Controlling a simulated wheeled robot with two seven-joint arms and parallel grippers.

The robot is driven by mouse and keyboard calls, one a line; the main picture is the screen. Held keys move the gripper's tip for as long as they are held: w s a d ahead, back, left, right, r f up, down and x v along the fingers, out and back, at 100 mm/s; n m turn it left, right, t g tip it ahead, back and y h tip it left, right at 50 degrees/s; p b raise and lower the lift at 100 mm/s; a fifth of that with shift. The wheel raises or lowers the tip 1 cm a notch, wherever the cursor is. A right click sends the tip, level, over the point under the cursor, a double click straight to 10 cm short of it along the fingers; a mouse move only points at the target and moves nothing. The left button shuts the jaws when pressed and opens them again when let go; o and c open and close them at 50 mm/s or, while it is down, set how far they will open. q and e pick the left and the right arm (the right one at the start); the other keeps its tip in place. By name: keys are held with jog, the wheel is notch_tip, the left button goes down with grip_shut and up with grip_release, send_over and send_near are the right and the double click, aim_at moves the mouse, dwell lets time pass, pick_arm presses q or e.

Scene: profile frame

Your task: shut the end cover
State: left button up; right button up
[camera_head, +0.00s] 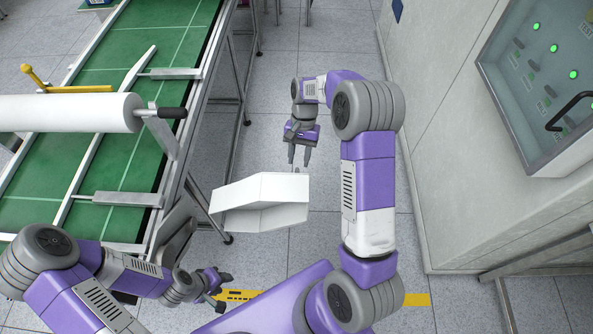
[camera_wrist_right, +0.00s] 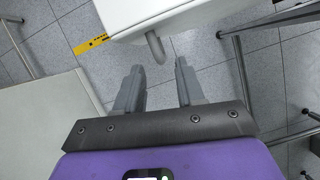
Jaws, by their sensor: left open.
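The white end cover (camera_head: 262,196) stands out from the side of the conveyor frame (camera_head: 172,195), swung open into the aisle. I cannot tell how it is joined to the frame. A grey handle (camera_wrist_right: 156,46) hangs from its white edge (camera_wrist_right: 150,14) in the right wrist view. My right gripper (camera_head: 299,153) is just beyond the cover's far edge, fingers apart and empty. In the right wrist view, the gripper (camera_wrist_right: 158,88) has the handle ahead of its fingertips, apart from them. My left gripper (camera_head: 226,290) is open and low, in front of the cover.
A green conveyor bed (camera_head: 110,165) with a white roller (camera_head: 70,112) fills the left. A grey cabinet (camera_head: 470,120) with an open lit panel (camera_head: 545,65) stands close on the right. Tiled floor (camera_head: 285,65) lies clear between them, with a yellow-marked strip (camera_head: 415,299) near me.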

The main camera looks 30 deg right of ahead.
aim_at(297, 170)
jog(key=b+x, duration=0.1)
jog(key=x, duration=0.4)
jog(key=shift+f, duration=0.2)
grip_shut()
